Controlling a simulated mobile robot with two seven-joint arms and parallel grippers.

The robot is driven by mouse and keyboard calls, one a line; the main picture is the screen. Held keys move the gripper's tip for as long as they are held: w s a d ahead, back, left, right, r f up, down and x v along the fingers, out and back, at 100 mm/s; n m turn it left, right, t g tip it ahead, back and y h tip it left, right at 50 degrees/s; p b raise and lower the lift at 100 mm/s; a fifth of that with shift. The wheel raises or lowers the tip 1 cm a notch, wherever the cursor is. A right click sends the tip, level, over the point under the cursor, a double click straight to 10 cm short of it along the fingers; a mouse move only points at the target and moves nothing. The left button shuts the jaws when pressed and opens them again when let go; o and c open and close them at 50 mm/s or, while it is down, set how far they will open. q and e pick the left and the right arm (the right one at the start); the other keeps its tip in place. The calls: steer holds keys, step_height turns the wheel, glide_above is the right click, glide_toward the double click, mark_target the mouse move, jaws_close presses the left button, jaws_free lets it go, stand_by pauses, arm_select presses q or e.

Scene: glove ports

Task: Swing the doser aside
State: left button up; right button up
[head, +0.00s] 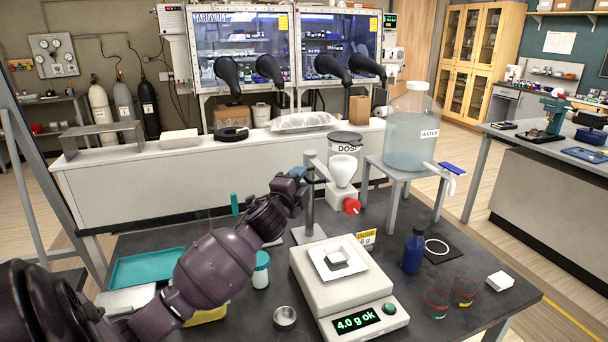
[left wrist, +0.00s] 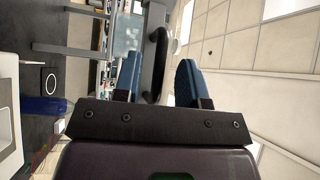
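The doser is a clear hopper with a dark rim labelled DOSE (head: 345,146), a white funnel body (head: 342,172) and a red-ended outlet (head: 351,206). It sits on a grey post (head: 309,208) behind the scale (head: 340,288), its outlet above the scale's back part. My left gripper (head: 302,176) is beside the post's top, left of the hopper.
A water carboy (head: 410,130) stands on a grey stand at right. A blue bottle (head: 413,250), two small glasses (head: 450,298) and a white box (head: 499,281) are right of the scale. A white jar (head: 261,270), metal cup (head: 285,317) and teal tray (head: 147,268) are left.

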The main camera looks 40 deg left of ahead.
mark_target(320, 163)
arm_select(q)
steer(key=shift+x, duration=1.35)
jaws_close()
